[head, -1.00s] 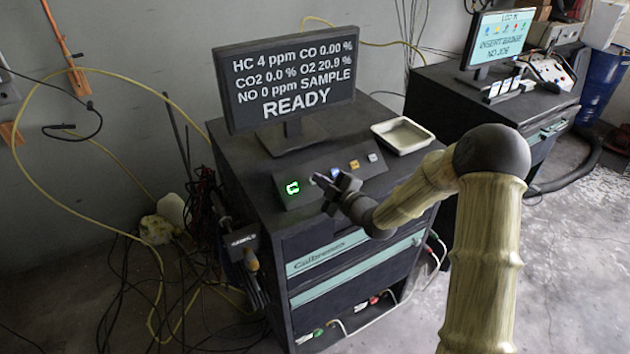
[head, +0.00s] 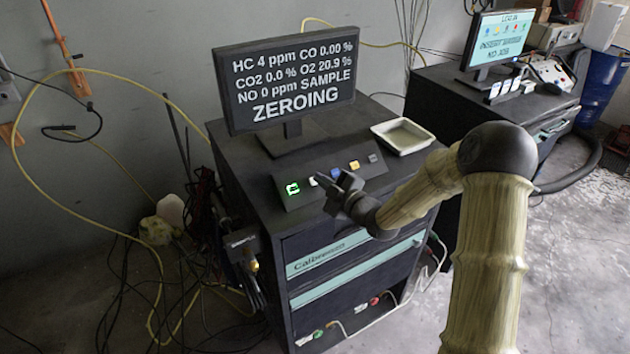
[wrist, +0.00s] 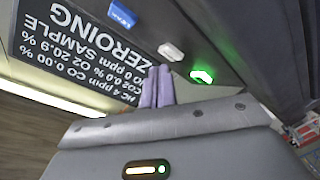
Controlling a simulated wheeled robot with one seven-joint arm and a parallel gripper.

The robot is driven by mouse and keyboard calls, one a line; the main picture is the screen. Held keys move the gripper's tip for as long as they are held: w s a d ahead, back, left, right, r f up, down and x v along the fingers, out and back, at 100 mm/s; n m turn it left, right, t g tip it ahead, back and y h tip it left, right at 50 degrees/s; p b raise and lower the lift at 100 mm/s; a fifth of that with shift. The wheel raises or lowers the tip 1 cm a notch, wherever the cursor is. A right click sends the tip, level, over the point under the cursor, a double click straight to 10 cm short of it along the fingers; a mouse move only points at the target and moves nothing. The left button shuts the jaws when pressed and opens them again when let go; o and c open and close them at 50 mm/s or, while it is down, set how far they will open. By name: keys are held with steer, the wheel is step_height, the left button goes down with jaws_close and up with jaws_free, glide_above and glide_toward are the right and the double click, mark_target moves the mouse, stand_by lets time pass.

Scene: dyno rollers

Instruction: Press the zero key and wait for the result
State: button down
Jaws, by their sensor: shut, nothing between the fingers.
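The analyzer screen (head: 290,85) stands on a dark cabinet and reads "ZEROING" below its HC, CO, CO2, O2 and NO values. The sloped key panel (head: 330,180) in front of it has a green-lit key (head: 293,188), a white key (head: 313,181), a blue key (head: 336,173), a yellow key (head: 354,164) and a grey key (head: 373,158). My gripper (head: 321,178) is shut and empty, close beside the white key. In the wrist view, the fingertips (wrist: 157,72) sit just short of the white key (wrist: 171,51); the green-lit key (wrist: 202,76) is to the right. Its label is unreadable.
A white tray (head: 430,139) lies on the cabinet top, right of the screen. A second cabinet with a monitor (head: 498,38) stands at the back right. Cables and a yellow hose (head: 25,150) are at the left.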

stand_by(0.3)
steer(key=s+r, duration=0.1)
steer(key=s+d+r, duration=0.1)
steer(key=d+r+p, duration=0.1)
steer(key=r, duration=0.1)
steer(key=shift+s, duration=0.4)
stand_by(0.7)
